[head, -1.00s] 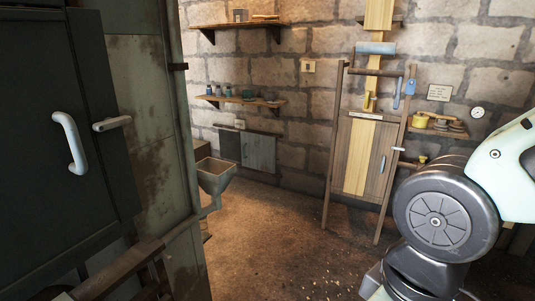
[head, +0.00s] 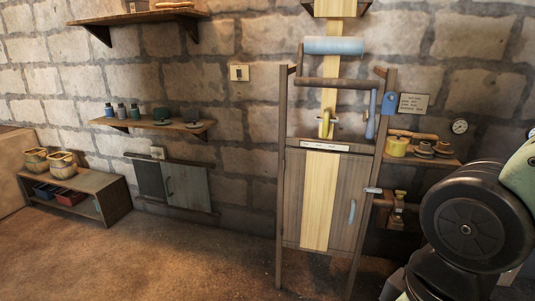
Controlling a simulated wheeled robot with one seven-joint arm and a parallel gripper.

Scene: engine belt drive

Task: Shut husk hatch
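A low hatch in the stone wall, left of centre, looks like the husk hatch. It has a grey panel (head: 187,187) with a dark handle at its left side. To the panel's left is a dark rectangle (head: 150,180); I cannot tell if it is an opening or another panel. A rail (head: 168,160) runs above both. My gripper is out of view; only part of my arm shows at the right edge, well apart from the hatch.
A wooden belt frame (head: 288,170) with a pale belt (head: 320,200) stands right of the hatch. A shelf with jars (head: 163,124) hangs above the hatch. A low bench with baskets (head: 100,183) stands at left. The floor (head: 170,255) before the hatch is clear.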

